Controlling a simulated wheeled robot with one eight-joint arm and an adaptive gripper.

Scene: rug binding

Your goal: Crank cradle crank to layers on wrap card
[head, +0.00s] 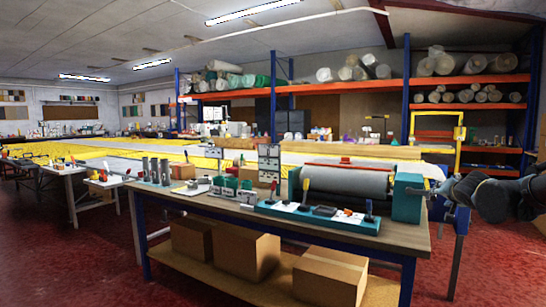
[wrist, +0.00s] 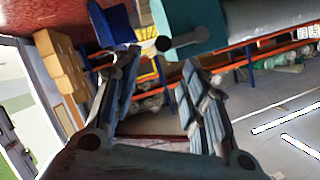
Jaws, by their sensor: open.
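The cradle holds a grey roll (head: 345,185) between teal end blocks (head: 408,198) on the near workbench. In the wrist view, a teal block (wrist: 190,18) fills the top, and the crank (wrist: 188,38) shows as a short dark bar with a rounded end on its face. My gripper (head: 447,187) is at the right end of the cradle, beside the crank side. In the wrist view its two fingers (wrist: 160,95) are spread with nothing between them, and the crank lies beyond the fingertips. An upright panel with pale cards (head: 268,160) stands behind the bench tools; I cannot read it or tell whether it is the wrap card.
A teal tray (head: 318,218) with tools lies in front of the roll. A blue bin-like part (head: 459,216) is at the bench's right end, below my gripper. Cardboard boxes (head: 330,276) fill the lower shelf. Red floor (head: 500,265) is open at the right.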

